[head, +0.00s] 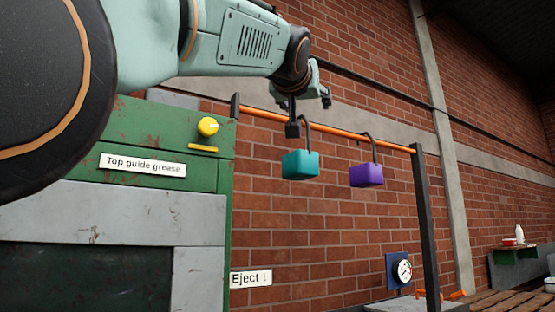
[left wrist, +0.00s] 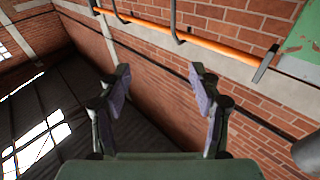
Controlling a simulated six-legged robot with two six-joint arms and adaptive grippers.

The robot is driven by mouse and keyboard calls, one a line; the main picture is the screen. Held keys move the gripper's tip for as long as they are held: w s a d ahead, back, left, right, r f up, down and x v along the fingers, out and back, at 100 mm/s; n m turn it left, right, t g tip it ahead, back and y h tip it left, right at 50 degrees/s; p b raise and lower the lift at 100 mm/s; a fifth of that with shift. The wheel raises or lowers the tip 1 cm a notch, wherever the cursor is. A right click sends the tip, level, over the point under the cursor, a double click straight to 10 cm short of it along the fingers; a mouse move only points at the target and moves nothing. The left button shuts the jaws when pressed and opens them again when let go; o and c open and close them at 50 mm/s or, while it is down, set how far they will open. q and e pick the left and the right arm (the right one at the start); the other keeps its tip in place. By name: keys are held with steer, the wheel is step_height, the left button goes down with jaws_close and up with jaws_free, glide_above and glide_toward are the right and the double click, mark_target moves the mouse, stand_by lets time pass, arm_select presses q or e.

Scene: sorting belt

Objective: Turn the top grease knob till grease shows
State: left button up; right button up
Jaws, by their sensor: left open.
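The yellow grease knob (head: 208,127) sits on the upper right front of the green machine (head: 165,118), above and right of the "Top guide grease" label (head: 143,165). A flat yellow strip (head: 203,149) lies just under the knob; I cannot tell whether it is grease. My left gripper (head: 306,98) is to the right of the knob and higher in the picture, near the orange rail, apart from the knob. In the left wrist view my left gripper (left wrist: 159,75) has its fingers wide apart with nothing between them. My right gripper is not in view.
An orange rail (head: 340,132) carries a teal block (head: 300,165) and a purple block (head: 366,175) on hooks, close to my left gripper. A dark post (head: 427,225) holds its right end. A gauge (head: 404,270) and an "Eject" label (head: 251,278) are lower down.

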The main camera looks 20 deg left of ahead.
arm_select(q)
steer(key=s+a+f+n+g+y, duration=0.3)
steer(key=a+n+g+y, duration=0.1)
steer(key=a+y, duration=0.4)
steer(key=n+g+y, duration=0.4)
steer(key=n, duration=0.1)
glide_toward(209, 127)
steer(key=shift+n, duration=0.3)
steer(key=p+x, duration=0.5)
steer(key=x, duration=0.1)
steer(key=shift+a+r, duration=0.15)
steer(key=w+p, duration=0.1)
steer(key=p, duration=0.2)
steer(key=shift+w+a, duration=0.1)
steer(key=shift+a, duration=0.3)
steer(key=shift+w+a+p, duration=0.15)
steer(key=shift+a+p, duration=0.25)
steer(key=shift+p, duration=0.25)
steer(key=shift+d, duration=0.15)
